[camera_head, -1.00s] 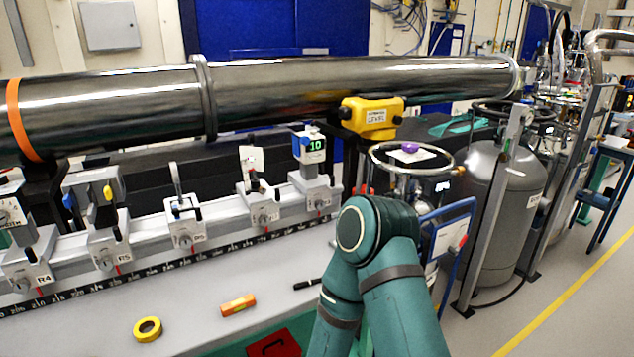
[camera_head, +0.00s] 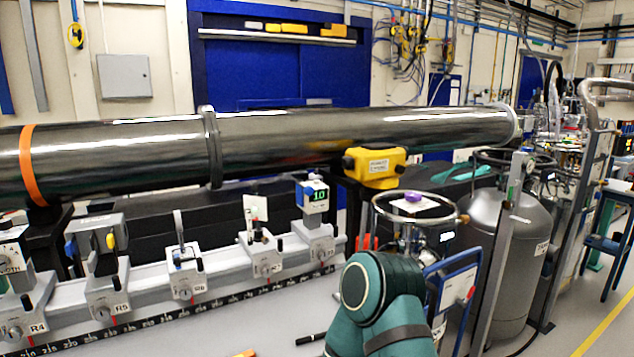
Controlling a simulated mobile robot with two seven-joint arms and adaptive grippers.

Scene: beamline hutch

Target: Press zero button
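A small blue and white meter (camera_head: 312,196) with a green-lit display, which seems to read 10, stands on a carrier of the grey rail at the middle. I cannot make out a button marked zero on it or anywhere else. A teal arm link of mine rises from the bottom edge, right of the meter and nearer to me. Neither gripper is in view.
A long dark metal pipe (camera_head: 360,130) runs above and behind the rail (camera_head: 150,306). Several carriers stand along the rail. A yellow box (camera_head: 375,168) sits below the pipe. A grey tank (camera_head: 508,250) and blue-framed cart (camera_head: 452,285) stand at the right. A black marker (camera_head: 311,339) lies in front.

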